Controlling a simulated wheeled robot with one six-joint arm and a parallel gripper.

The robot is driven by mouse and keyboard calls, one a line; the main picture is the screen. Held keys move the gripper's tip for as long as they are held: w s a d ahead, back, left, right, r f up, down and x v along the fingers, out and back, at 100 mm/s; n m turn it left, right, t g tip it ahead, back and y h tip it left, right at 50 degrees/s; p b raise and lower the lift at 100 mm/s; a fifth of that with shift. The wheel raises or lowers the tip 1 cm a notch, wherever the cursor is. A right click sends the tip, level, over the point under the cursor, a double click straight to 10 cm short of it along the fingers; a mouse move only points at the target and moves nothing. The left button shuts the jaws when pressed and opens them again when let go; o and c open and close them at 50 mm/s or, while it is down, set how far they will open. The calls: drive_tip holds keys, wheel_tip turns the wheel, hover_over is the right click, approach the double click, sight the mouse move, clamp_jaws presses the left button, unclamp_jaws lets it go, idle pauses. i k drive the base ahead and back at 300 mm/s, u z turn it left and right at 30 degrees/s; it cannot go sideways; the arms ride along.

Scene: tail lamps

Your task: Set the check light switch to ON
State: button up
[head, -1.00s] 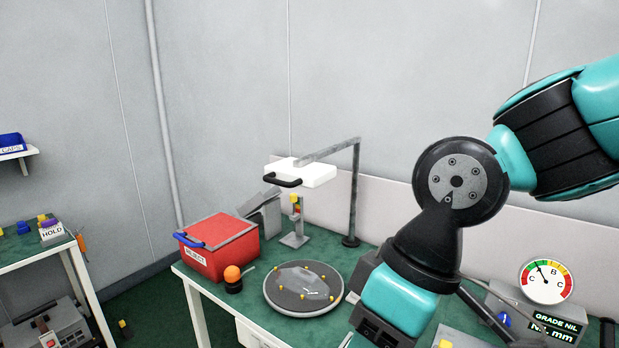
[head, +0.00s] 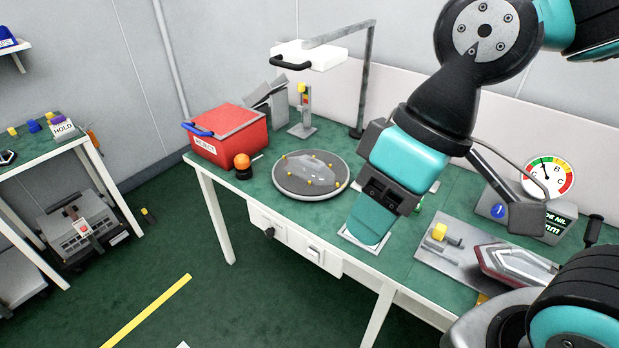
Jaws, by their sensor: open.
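The check light is probably the white lamp head (head: 325,58) with a black handle, hung from a grey post over the back of the bench. I cannot tell whether it is lit. No switch marked for it can be read. A pale panel on the bench's front edge carries a dark knob (head: 269,233) and a small light-coloured fitting (head: 313,253); their labels and settings are too small to read.
A red reject box (head: 235,133) and an orange-topped knob (head: 242,161) stand left of the turntable. A dial gauge (head: 547,176) and a metal plate with a lamp part (head: 515,264) are at the right. Green floor is free before the bench.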

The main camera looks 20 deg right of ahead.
sight(313, 257)
drive_tip(key=z, duration=3.2)
drive_tip(key=k, duration=2.6)
drive_tip(key=u, duration=2)
drive_tip(key=i, duration=0.5)
drive_tip(key=z, duration=0.05)
